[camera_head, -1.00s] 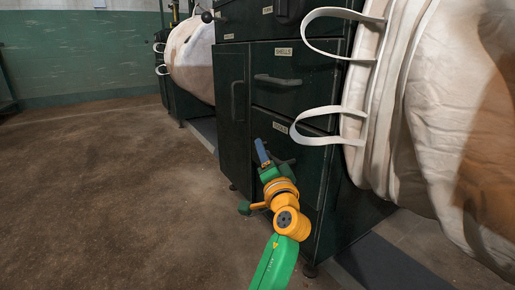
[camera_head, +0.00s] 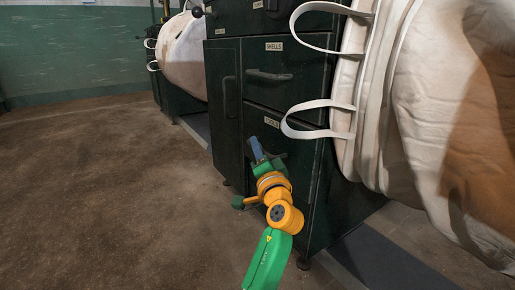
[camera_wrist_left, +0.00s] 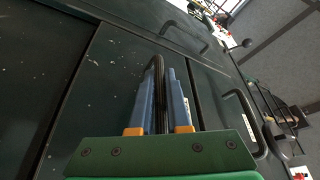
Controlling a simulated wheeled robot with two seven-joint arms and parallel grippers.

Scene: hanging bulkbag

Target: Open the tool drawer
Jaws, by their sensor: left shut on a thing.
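The tool drawer (camera_head: 301,153) is the dark green lower drawer of the cabinet, below the drawer labelled SHELLS (camera_head: 284,74). Its small label (camera_head: 271,122) is too blurred to read surely. My left gripper (camera_head: 256,149) is at its front, with blue fingers and a green body. In the left wrist view my left gripper (camera_wrist_left: 163,78) is shut on the dark drawer handle (camera_wrist_left: 157,72), which runs between the fingers. The drawer front looks about flush with the cabinet; a small gap cannot be told. My right gripper is not in view.
A large pale bulk bag (camera_head: 425,120) hangs at the right, its strap loops (camera_head: 305,108) reaching across the cabinet front. A cabinet door (camera_head: 226,105) with a vertical handle is left of the drawers. Brown floor (camera_head: 95,190) lies clear at the left.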

